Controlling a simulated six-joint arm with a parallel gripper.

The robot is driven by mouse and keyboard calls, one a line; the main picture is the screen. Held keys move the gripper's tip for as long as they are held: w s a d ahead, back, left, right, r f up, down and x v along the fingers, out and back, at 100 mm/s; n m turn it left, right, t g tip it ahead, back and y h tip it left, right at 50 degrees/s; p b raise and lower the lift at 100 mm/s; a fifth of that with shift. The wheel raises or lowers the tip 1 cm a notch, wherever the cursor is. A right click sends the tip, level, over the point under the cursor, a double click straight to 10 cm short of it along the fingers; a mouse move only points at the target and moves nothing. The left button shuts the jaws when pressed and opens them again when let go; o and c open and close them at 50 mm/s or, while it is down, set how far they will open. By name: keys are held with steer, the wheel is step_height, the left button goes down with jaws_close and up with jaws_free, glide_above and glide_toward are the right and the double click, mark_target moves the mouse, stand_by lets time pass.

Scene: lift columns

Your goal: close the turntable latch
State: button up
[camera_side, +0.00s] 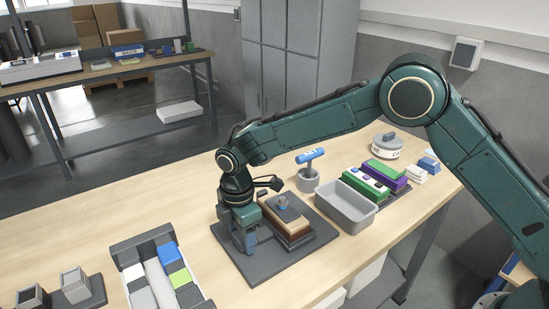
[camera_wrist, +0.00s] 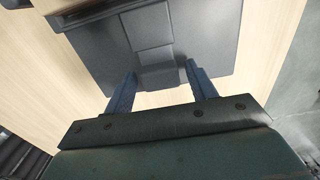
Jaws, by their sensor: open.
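My gripper (camera_side: 248,248) points down over the left part of a dark grey base plate (camera_side: 283,262). In the wrist view my gripper (camera_wrist: 161,70) is open, its two blue fingers apart. A dark grey raised block (camera_wrist: 158,55) on the plate (camera_wrist: 205,35) lies between and just beyond the fingertips, with a strip running up from it. I cannot tell whether the fingers touch it. A layered brown and dark block (camera_side: 286,222) with a small blue-grey knob on top stands on the plate, right of my gripper. Which part is the turntable latch is not clear; the gripper hides some of the plate.
A grey bin (camera_side: 346,205) stands right of the plate, with a blue-handled tool in a holder (camera_side: 309,180) behind. Green and purple cases (camera_side: 378,178) and a round lidded pot (camera_side: 387,146) lie farther right. A tray of coloured blocks (camera_side: 160,275) is front left.

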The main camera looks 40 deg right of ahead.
steer(key=shift+r, duration=3.45)
